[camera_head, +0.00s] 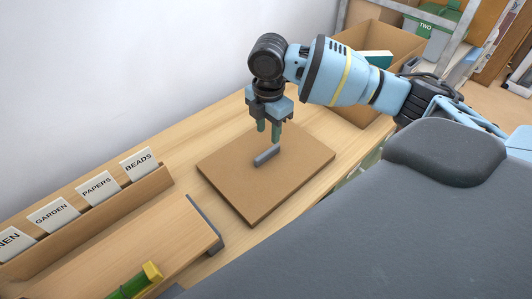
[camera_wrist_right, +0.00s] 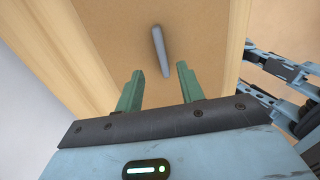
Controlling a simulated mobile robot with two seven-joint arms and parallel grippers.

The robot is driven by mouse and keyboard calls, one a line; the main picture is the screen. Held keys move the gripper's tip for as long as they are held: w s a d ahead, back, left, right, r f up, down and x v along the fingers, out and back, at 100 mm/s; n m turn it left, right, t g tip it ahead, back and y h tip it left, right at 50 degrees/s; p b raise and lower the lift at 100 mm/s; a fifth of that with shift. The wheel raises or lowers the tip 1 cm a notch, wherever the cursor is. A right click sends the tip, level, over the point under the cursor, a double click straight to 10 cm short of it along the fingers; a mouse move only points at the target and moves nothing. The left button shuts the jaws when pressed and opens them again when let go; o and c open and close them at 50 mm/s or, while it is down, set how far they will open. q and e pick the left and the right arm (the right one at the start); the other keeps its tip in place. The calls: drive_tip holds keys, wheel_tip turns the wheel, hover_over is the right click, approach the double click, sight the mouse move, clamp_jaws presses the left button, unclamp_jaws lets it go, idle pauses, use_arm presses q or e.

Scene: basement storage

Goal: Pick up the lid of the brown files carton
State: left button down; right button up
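A flat, square brown lid (camera_head: 240,190) with a grey bar handle (camera_head: 266,155) lies on the wooden table. It fills much of the right wrist view (camera_wrist_right: 205,45), with the handle (camera_wrist_right: 160,50) near its middle. My right gripper (camera_head: 269,133) points down just above the handle. Its two green fingers stand apart with nothing between them (camera_wrist_right: 155,80). The handle shows beyond the fingertips, apart from them and slightly slanted. My left gripper is not in view.
An open brown carton (camera_head: 401,41) with a teal item (camera_head: 374,58) stands at the back right. A card box (camera_head: 120,205) with labelled dividers lines the wall at left. A wooden board (camera_head: 150,245) and a green-yellow object (camera_head: 130,284) are at the front left.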

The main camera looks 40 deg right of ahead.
sight(267, 152)
wheel_tip(267, 152, down, 2)
drive_tip(key=shift+w, duration=0.1)
drive_tip(key=shift+s+a+f, duration=0.1)
drive_tip(key=shift+s+f, duration=0.05)
drive_tip(key=shift+f, duration=1.15)
drive_tip(key=shift+s+a+f, duration=0.1)
drive_tip(key=shift+f, duration=1.15)
clamp_jaws()
